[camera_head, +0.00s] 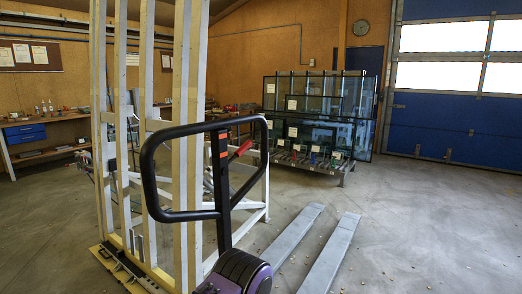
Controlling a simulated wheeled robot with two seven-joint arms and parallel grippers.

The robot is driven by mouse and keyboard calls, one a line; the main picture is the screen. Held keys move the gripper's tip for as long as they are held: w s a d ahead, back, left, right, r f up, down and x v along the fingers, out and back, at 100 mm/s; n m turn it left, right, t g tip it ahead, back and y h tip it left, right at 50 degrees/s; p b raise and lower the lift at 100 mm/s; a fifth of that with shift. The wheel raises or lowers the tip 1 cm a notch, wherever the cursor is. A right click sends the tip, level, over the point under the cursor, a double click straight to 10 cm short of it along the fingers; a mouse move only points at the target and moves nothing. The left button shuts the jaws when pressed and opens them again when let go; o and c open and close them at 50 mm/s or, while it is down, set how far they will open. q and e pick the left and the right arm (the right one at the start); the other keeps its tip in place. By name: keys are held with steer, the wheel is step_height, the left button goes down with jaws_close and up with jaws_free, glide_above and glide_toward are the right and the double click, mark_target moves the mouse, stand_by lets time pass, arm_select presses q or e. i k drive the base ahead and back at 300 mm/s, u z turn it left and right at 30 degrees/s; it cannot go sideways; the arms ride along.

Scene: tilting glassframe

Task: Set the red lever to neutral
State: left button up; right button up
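The red lever (242,149) sticks out to the upper right from the dark post inside the black loop handle (180,215) of a pallet truck. An orange-red mark (223,155) shows on the post beside it. The lever is small here, and I cannot tell which of its settings it is in. The handle stands upright in the middle of the view, above the truck's purple and black base (238,272). Two grey forks (333,258) reach away along the floor. Neither of my grippers is in view.
A tall frame of pale uprights (185,110) stands on a yellow base just left of and behind the handle. A rack of glass panes (318,105) stands at the back. A workbench with blue drawers (25,133) is at left. The concrete floor at right is open.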

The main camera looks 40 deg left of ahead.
mark_target(240, 150)
steer(key=z, duration=0.05)
steer(key=k, duration=0.7)
steer(key=u, duration=0.7)
steer(key=i, duration=0.45)
steer(key=u, duration=0.05)
